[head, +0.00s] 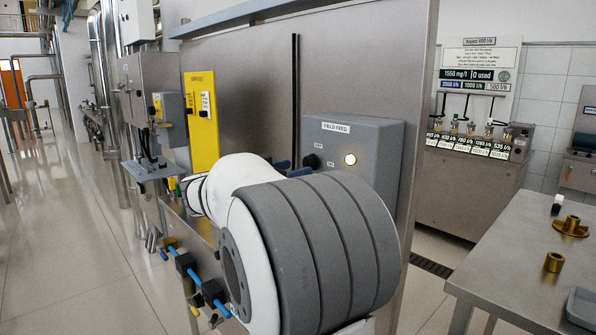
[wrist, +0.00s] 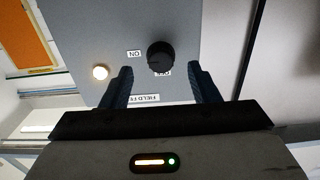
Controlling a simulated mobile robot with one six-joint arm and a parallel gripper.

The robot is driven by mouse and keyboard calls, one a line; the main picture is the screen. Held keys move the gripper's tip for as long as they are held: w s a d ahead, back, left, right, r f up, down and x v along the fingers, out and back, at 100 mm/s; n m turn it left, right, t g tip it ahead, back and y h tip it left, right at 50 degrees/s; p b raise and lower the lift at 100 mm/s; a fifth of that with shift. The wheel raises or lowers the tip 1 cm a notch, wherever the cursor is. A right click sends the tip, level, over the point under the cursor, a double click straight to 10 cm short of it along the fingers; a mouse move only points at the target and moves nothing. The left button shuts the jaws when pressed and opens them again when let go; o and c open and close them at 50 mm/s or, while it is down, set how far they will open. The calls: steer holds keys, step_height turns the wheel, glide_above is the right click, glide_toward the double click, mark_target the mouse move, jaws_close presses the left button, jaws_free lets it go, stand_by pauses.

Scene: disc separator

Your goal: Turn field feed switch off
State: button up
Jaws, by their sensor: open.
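The grey field feed box (head: 378,150) is mounted on the steel panel, with a "FIELD FEED" label (head: 336,127) and a lit lamp (head: 350,159). Its black round switch knob (head: 312,161) is left of the lamp. In the wrist view, which is upside down, the knob (wrist: 160,56) is between the dark fingertips of my open gripper (wrist: 162,72), apart from both. The lamp (wrist: 100,72) glows there too. An "ON" label (wrist: 134,54) and a partly covered "OFF" label (wrist: 164,73) flank the knob. The knob's pointer direction is unclear. In the head view, my arm hides most of the gripper (head: 292,168).
A yellow panel (head: 202,125) and grey boxes (head: 170,120) are on the panel's left. Blue-handled valves (head: 186,265) are below. A steel table (head: 500,260) with brass parts is at right. The floor (head: 70,250) at left is clear.

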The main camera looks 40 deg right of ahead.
mark_target(307, 165)
steer(key=d, duration=0.5)
steer(key=shift+w+d, duration=0.1)
steer(key=shift+w, duration=0.1)
